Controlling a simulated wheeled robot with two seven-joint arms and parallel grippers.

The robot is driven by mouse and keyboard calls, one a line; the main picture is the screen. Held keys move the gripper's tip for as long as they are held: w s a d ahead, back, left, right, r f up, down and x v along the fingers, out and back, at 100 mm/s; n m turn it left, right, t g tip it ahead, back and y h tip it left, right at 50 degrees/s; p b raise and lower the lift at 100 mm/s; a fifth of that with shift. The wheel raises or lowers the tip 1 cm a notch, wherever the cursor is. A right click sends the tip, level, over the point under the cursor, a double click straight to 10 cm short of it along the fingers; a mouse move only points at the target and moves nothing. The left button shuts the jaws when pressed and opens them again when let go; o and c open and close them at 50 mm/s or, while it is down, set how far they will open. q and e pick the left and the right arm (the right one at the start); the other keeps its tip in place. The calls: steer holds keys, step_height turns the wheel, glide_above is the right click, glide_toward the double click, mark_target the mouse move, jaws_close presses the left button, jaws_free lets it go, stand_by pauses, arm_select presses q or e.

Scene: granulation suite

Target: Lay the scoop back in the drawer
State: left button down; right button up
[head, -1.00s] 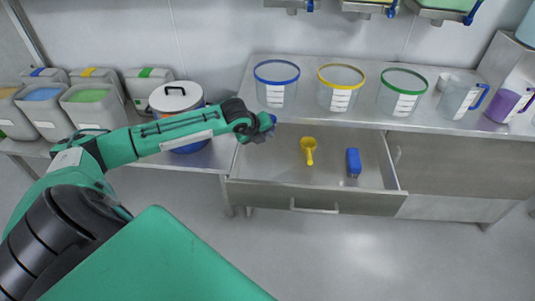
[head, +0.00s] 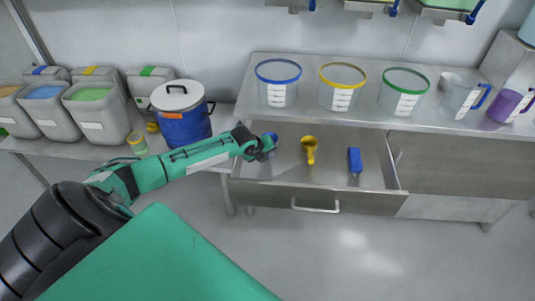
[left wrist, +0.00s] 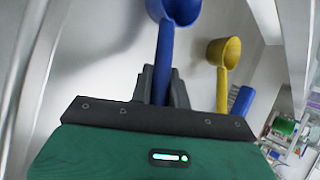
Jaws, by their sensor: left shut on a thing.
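My left gripper (head: 268,146) is shut on the handle of a blue scoop (left wrist: 165,50), whose bowl reaches the top edge of the left wrist view. My gripper fingers (left wrist: 162,85) also show there. In the head view only a little of the blue scoop (head: 273,137) shows past the gripper. The drawer (head: 262,194) is open, and my gripper is over its left part. I cannot tell whether the scoop touches the drawer floor. My right gripper is not in view.
In the drawer lie a yellow scoop (head: 309,149) and a blue brush (head: 354,161), both right of my gripper. The counter (head: 305,113) above the drawer holds clear containers with blue (head: 278,85), yellow (head: 342,88) and green (head: 404,92) rims. A blue drum (head: 186,125) stands left.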

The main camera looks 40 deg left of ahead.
arm_select(q)
steer(key=shift+f, duration=0.1)
steer(key=shift+f, duration=0.1)
steer(key=c, duration=1.3)
jaws_free()
steer(key=shift+c, duration=0.2)
